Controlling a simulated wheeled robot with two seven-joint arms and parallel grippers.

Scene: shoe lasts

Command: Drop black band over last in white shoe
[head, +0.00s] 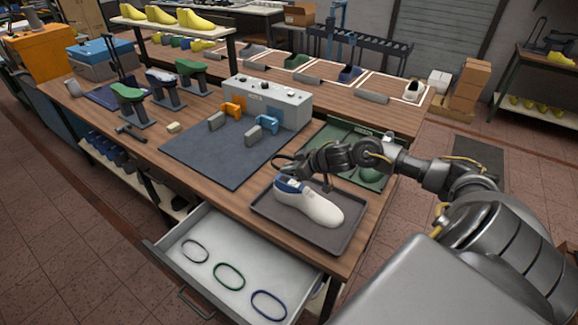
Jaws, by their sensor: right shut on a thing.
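The white shoe (318,206) stands on a dark grey tray (264,207) on the bench, its toe toward the lower right. The top of a blue last (289,184) shows in its opening. My right gripper (284,166) is just above the heel end of the shoe. It is shut on what looks like the black band (275,161), a thin dark loop, apparently over the blue last and apart from it. The fingertips are small and partly hidden. My left gripper is out of view.
An open drawer (217,232) below the bench holds a dark band (195,251), a green band (229,276) and a blue band (268,304). A grey control box (268,102) and a dark mat (205,153) lie left of the tray. A green tray (345,143) lies behind.

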